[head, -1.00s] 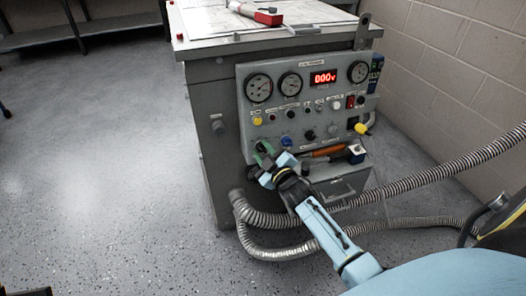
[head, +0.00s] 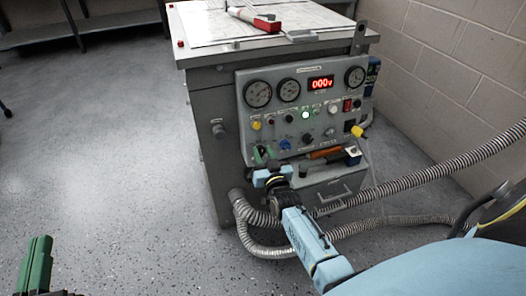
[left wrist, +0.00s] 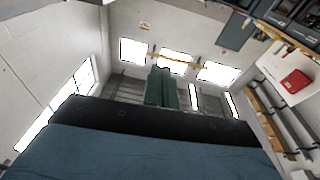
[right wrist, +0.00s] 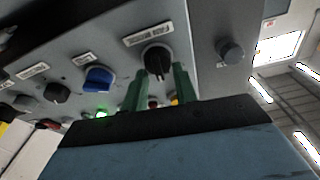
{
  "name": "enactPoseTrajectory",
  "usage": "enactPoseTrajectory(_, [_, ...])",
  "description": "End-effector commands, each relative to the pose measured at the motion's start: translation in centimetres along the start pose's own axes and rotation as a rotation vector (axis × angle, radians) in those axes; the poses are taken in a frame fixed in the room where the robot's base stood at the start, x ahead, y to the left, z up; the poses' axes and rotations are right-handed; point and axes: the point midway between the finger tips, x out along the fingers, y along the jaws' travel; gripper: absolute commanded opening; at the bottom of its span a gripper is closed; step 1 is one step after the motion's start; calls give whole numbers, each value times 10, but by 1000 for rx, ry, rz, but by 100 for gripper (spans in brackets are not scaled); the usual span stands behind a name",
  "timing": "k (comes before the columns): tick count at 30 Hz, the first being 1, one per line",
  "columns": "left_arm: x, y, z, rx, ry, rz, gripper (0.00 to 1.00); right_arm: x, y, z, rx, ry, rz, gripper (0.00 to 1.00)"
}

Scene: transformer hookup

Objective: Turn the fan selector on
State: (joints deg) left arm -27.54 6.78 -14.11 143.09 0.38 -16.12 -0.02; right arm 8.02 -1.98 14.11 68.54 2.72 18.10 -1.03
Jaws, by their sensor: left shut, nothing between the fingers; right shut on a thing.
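A grey control panel (head: 262,133) slopes on the front of the cabinet, with gauges, a red "000v" display, knobs and lights. My right gripper (head: 265,154) is at the panel's lower left corner. A green light (head: 305,114) glows on the panel. My left gripper (head: 39,262) is shut and empty, over the floor at lower left.
An orange-handled tool (head: 325,153) lies on the ledge under the panel, right of my right gripper. Ribbed hoses (head: 420,173) run from the cabinet to the right. A red and white tool (head: 255,19) lies on the cabinet top. The floor at left is clear.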

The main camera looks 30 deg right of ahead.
Motion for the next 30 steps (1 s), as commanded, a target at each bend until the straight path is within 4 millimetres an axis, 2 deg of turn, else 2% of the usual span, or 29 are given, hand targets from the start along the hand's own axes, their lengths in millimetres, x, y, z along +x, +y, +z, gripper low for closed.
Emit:
enactPoseTrajectory(9, [-12, -11, 48, 10, -316, -26, 0, 0, 1, 0, 293, -2, 72, 6])
enactPoseTrajectory(15, [-26, -16, 73, 12, -483, -40, 0, -1, 2, 0, 453, -3, 110, 6])
enactPoseTrajectory(21, [-39, -20, 90, 12, -606, -52, 0, -1, 2, 1, 574, -3, 139, 6])
enactPoseTrajectory(30, [-52, -23, 102, 12, -701, -60, 0, -1, 3, 2, 669, -3, 162, 6])
